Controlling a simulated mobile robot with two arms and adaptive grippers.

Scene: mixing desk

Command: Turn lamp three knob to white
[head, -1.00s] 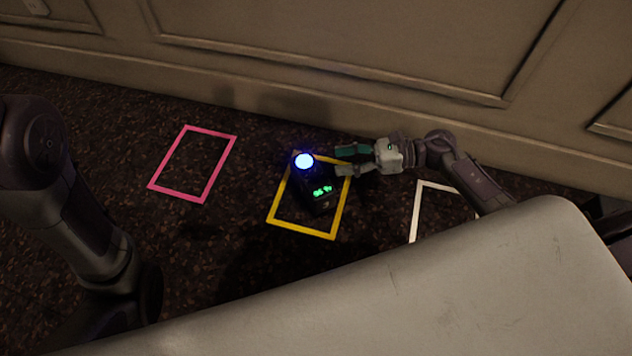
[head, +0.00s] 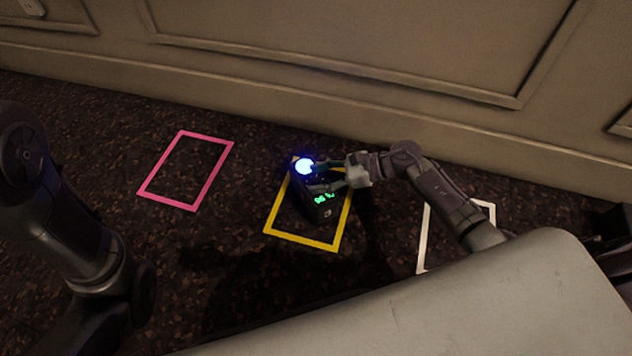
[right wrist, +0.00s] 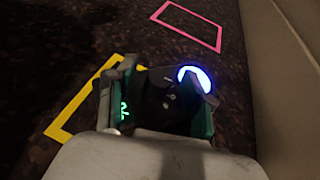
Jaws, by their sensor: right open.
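In the right wrist view, the fingers stand either side of a dark part (right wrist: 163,92) on the box, probably the knob; small pale marks show there, too small to read. I cannot tell whether the fingers touch it. My left arm shows at the left; its gripper is out of view.
A pink outline (head: 214,174) lies empty on the dark speckled surface to the left. A white outline (head: 424,240) lies to the right, partly hidden by my right arm. A panelled wall (head: 330,50) runs along the back. Open surface lies between the pink and yellow outlines.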

